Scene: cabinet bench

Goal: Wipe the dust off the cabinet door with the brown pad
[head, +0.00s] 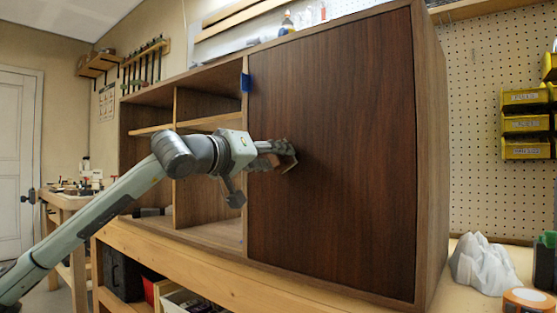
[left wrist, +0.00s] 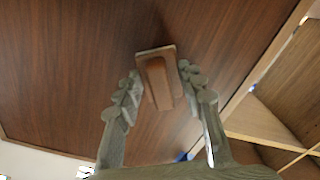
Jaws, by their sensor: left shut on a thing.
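The cabinet door (head: 345,140) is a large dark brown wood panel on the right part of the cabinet. My left gripper (head: 281,154) is at the left side of the door, around mid-height. In the left wrist view its fingers (left wrist: 160,88) are shut on the brown pad (left wrist: 158,80), which has a raised grip block. The pad's face is turned to the door; I cannot tell whether it touches. The pad (head: 289,160) is mostly hidden by the fingers in the head view. No dust is clearly visible on the door. My right gripper is not in view.
Open shelves (head: 208,125) lie left of the door, and blue tape (head: 246,82) sticks at its upper left edge. The cabinet stands on a wooden bench (head: 220,275). A crumpled white cloth (head: 483,263) and an orange-rimmed round container (head: 528,300) lie to the right.

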